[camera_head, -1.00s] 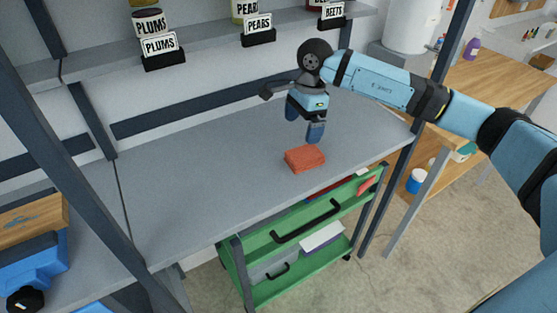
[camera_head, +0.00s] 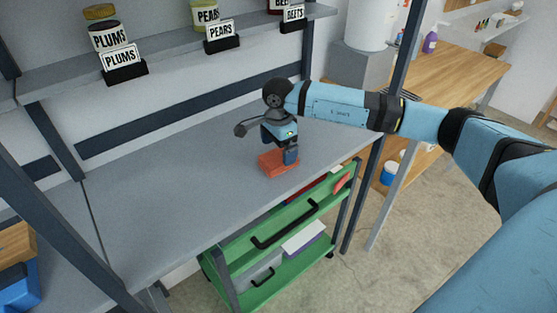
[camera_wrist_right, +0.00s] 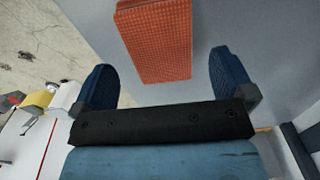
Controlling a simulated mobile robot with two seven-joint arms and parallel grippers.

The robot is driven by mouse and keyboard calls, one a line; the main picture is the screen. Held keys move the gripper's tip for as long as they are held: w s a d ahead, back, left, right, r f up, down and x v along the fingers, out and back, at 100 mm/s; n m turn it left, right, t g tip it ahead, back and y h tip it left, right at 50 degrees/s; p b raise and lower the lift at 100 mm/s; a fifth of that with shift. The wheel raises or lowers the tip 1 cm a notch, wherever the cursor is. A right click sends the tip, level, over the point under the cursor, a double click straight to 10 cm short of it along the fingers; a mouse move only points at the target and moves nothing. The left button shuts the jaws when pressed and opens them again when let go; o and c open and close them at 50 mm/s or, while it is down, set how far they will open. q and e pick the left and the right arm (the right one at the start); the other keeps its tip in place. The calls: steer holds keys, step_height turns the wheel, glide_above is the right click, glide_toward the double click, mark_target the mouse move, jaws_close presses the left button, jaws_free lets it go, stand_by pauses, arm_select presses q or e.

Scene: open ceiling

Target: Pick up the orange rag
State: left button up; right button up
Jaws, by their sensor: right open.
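The orange rag (camera_head: 270,167) lies folded in a flat block on the grey table (camera_head: 180,190), towards its right front edge. My right gripper (camera_head: 280,158) is right over the rag in the head view, pointing down, and hides part of it. In the right wrist view the rag (camera_wrist_right: 157,40) sits between and beyond the two open blue fingertips of my right gripper (camera_wrist_right: 160,75). Bare space shows between the rag and each finger there. I cannot tell from the views how high the fingertips are above the table. My left gripper is not in view.
A shelf (camera_head: 170,62) with labelled cans and signs runs above the back of the table. A green cart (camera_head: 280,240) stands below the front edge. A dark upright post (camera_head: 390,100) is at the right, behind my right arm. The table left of the rag is clear.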

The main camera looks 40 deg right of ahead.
mark_target(279, 156)
step_height(279, 156, down, 4)
steer(key=shift+r, duration=0.2)
steer(key=c, duration=0.9)
steer(key=shift+r, duration=0.15)
